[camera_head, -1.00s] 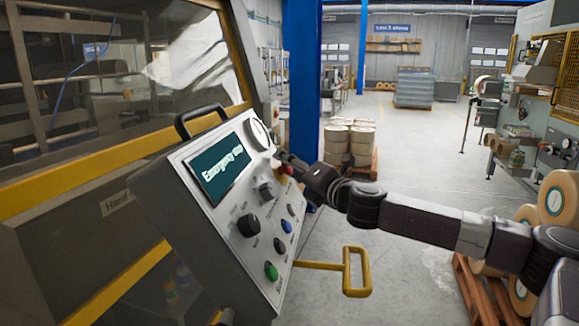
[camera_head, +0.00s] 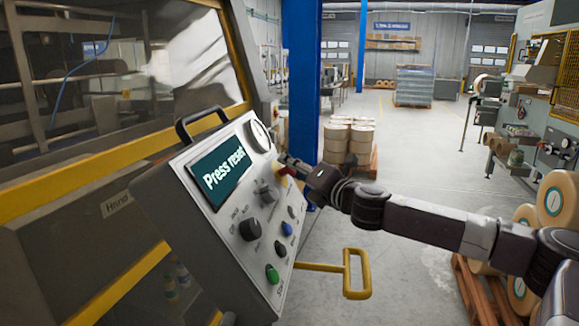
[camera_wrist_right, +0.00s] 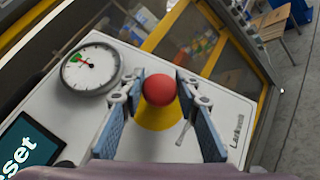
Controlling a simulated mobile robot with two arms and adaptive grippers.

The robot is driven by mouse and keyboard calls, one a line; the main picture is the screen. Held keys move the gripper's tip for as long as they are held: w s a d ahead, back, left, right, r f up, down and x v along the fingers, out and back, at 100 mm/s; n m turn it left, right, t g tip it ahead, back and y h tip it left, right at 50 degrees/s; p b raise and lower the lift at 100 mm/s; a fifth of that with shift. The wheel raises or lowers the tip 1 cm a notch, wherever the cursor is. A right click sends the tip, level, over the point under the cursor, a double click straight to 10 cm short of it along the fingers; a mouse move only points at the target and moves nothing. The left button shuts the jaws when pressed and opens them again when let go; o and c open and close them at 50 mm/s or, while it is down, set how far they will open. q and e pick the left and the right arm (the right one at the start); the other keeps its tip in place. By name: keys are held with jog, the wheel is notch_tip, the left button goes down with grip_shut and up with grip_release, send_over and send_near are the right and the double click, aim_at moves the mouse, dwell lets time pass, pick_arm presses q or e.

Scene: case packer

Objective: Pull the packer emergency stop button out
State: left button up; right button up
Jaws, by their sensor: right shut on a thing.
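The red emergency stop button (camera_wrist_right: 159,89) stands on a yellow base (camera_wrist_right: 158,116) on the control panel in the right wrist view. In the head view the button (camera_head: 281,170) is partly hidden by my right gripper (camera_head: 288,165). My right gripper (camera_wrist_right: 161,108) has one finger on each side of the button and is shut on it. The panel screen (camera_head: 217,172) reads "Press reset". My left gripper is not in view.
The grey control panel (camera_head: 170,166) carries a gauge (camera_head: 259,136), dark knobs (camera_head: 249,227), a blue button (camera_head: 287,229) and a green button (camera_head: 272,274). A yellow handle (camera_head: 357,274) juts out below. Drums (camera_head: 349,140) stand behind on a pallet.

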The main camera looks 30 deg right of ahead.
jog(key=shift+d, duration=0.1)
jog(key=o, duration=1.3)
jog(key=shift+s+d+r, duration=0.1)
jog(key=shift+s, duration=0.05)
jog(key=shift+o, duration=0.2)
jog(key=shift+s, duration=0.4)
jog(key=s, duration=1.1)
jog(key=shift+s, duration=0.2)
jog(key=shift+d, duration=0.1)
